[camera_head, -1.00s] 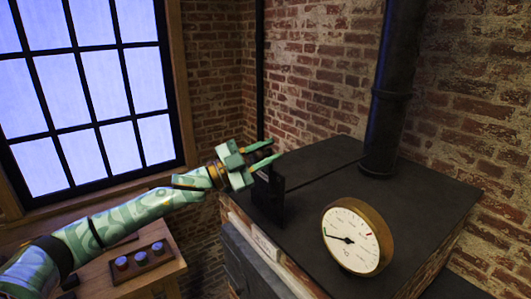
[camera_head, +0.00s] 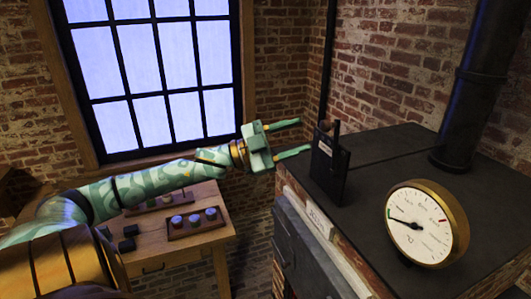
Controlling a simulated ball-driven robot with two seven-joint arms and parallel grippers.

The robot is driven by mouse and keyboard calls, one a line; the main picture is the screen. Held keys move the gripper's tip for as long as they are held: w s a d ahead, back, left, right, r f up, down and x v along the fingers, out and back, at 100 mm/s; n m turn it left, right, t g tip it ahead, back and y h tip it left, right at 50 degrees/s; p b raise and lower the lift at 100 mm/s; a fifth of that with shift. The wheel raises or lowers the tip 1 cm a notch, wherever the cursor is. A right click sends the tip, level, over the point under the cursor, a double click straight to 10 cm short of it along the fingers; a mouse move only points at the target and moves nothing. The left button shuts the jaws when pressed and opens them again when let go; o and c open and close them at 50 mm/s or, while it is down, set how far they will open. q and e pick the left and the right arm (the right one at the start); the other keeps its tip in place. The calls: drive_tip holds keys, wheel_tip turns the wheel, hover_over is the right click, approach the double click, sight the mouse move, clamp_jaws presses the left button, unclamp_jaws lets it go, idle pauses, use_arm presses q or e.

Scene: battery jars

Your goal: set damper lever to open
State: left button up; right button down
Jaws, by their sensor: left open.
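The damper lever unit is a dark upright plate (camera_head: 329,172) with a small pale label, standing on the near left edge of the black stove top. A brownish knob (camera_head: 325,126) and a short dark upright piece show at its top. The label and the lever's exact setting are too small to read. My left gripper (camera_head: 305,136) is pale green, open and empty. Its two fingers point right toward the knob, with the tips just left of the plate and seemingly apart from it. My right gripper is not in view.
A round brass gauge (camera_head: 463,218) stands on the stove top (camera_head: 385,165), with a black stovepipe (camera_head: 470,110) behind. Brick walls and a window lie behind.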

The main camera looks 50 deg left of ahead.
use_arm(q)
drive_tip(key=v, duration=0.6)
drive_tip(key=shift+s+a, duration=0.2)
drive_tip(key=shift+s, duration=0.15)
drive_tip(key=shift+w+f, duration=0.1)
